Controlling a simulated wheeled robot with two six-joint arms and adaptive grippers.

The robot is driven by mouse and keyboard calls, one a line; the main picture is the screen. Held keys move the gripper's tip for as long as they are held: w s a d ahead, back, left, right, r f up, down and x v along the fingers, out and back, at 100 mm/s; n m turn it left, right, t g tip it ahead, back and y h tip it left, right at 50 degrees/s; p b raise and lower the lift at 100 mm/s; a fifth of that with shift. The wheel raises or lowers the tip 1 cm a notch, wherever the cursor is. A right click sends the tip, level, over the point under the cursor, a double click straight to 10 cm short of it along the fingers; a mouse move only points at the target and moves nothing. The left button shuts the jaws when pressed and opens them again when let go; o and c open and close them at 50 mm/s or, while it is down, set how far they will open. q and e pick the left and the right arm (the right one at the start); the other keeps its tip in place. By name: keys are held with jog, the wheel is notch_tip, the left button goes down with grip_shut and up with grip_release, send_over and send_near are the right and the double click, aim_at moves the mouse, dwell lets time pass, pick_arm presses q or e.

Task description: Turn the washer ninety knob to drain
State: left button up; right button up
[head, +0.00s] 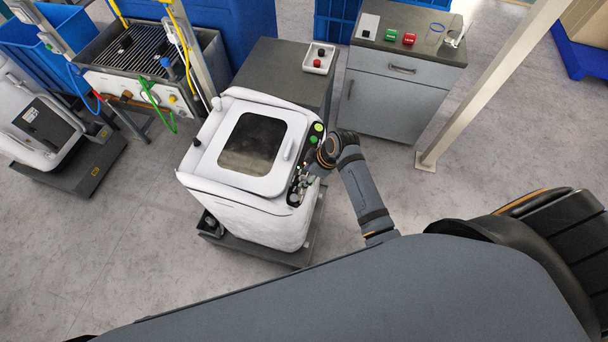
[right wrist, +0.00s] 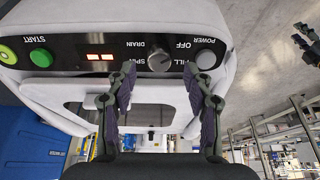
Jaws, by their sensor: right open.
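The washer (head: 215,165) is a white box with a dark window in its lid. Its dark control panel shows upside down in the right wrist view. The grey round knob (right wrist: 160,59) has FILL, OFF, SPIN and DRAIN labels around it. I cannot clearly tell which label its pointer faces. My right gripper (right wrist: 160,76) is open, with one finger on each side of the knob; I cannot tell whether they touch it. In the head view my right gripper (head: 302,180) is small and partly hides the panel. My left gripper does not show in the head view.
On the panel are a POWER knob (right wrist: 206,59), a green START button (right wrist: 40,58) and a lit red display (right wrist: 100,57). A grey cabinet (head: 385,105) and a metal post (head: 490,80) stand beyond.

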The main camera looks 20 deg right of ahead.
aim_at(303, 179)
jog(key=shift+x, duration=1.55)
jog(key=shift+d, duration=0.1)
grip_shut()
